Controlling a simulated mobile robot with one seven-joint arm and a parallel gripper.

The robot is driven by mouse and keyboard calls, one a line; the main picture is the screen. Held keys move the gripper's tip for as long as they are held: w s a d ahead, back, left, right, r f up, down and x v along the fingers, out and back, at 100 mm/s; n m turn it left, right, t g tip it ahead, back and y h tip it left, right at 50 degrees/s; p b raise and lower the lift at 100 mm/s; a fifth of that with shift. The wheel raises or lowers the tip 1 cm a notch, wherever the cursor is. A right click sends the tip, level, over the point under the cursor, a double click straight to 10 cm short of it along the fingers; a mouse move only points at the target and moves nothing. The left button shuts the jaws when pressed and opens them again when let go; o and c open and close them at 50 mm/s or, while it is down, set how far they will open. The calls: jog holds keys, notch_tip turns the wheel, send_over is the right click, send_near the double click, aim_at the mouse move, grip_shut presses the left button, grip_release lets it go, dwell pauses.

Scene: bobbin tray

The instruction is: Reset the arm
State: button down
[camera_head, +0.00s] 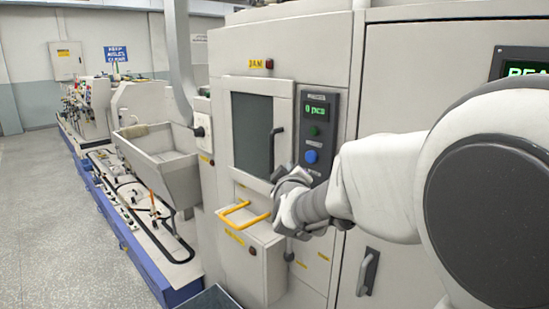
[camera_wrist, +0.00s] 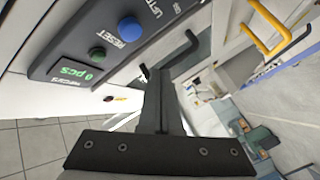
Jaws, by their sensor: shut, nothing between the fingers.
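My arm (camera_head: 375,180) reaches in from the right in the head view and ends at my gripper (camera_head: 281,184). The gripper is in front of the machine, just below and left of the control panel (camera_head: 324,133). In the wrist view my gripper (camera_wrist: 158,75) shows dark fingers closed together with nothing between them. The panel has a blue button (camera_head: 311,156), a green button (camera_head: 314,131) and a display (camera_head: 316,109) reading "0 pcs". In the wrist view the blue button (camera_wrist: 130,28) and green button (camera_wrist: 97,54) are at upper left, apart from the fingers.
A windowed door (camera_head: 252,135) with a dark handle (camera_head: 277,148) is left of the panel. A yellow handle (camera_head: 238,211) sticks out on a drawer-like box (camera_head: 254,262) below. A sloped metal hopper (camera_head: 160,158) stands further left. The floor (camera_head: 50,220) at far left is clear.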

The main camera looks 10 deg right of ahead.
jog(key=s+f+m+g, duration=0.2)
jog(key=s+f+g, duration=0.1)
jog(key=s, duration=0.8)
jog(key=s+f+m+g+y, duration=0.1)
jog(key=s+f+m+g, duration=0.2)
jog(key=s, duration=0.8)
jog(key=s+f+m+g+y, duration=0.1)
jog(key=s+f+m+g, duration=0.2)
jog(key=s, duration=0.8)
jog(key=shift+s+d+f+g, duration=0.2)
jog(key=shift+d+f+g, duration=0.2)
jog(key=shift+g, duration=0.8)
